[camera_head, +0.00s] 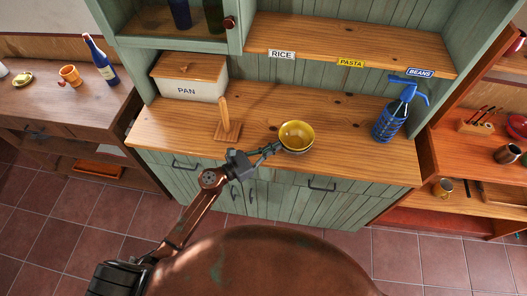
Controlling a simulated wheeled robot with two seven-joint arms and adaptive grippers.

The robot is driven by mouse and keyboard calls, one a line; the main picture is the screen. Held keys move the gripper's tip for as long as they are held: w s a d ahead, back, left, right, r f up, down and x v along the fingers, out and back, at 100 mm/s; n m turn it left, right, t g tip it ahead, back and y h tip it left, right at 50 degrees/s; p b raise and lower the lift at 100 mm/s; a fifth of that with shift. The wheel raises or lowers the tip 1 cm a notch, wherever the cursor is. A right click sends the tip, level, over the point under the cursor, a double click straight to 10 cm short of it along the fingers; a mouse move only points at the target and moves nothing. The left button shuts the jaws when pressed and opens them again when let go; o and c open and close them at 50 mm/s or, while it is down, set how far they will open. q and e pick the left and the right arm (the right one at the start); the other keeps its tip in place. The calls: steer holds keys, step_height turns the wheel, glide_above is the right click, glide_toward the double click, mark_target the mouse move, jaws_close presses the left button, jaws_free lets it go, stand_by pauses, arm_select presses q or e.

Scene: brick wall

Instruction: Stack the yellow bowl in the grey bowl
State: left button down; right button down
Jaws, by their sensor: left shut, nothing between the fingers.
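The yellow bowl (296,133) sits upright on the wooden counter, near its front edge. A thin darker curve shows under its lower side and may be the grey bowl; I cannot make it out clearly, and no separate grey bowl shows elsewhere. My left gripper (272,148) reaches in from the left and is shut and empty, with its tips just beside the bowl's lower left side. I cannot tell if they touch it. My right gripper is not in view.
A blue siphon bottle (390,122) stands at the counter's right. The counter (340,160) between bowl and bottle is clear. A labelled shelf (345,45) hangs above.

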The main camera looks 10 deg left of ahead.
arm_select(q)
steer(key=shift+w+d, duration=0.3)
steer(key=shift+d, duration=0.05)
steer(key=shift+b+x, duration=0.35)
steer(key=shift+x, duration=0.75)
steer(key=shift+s+a, duration=0.15)
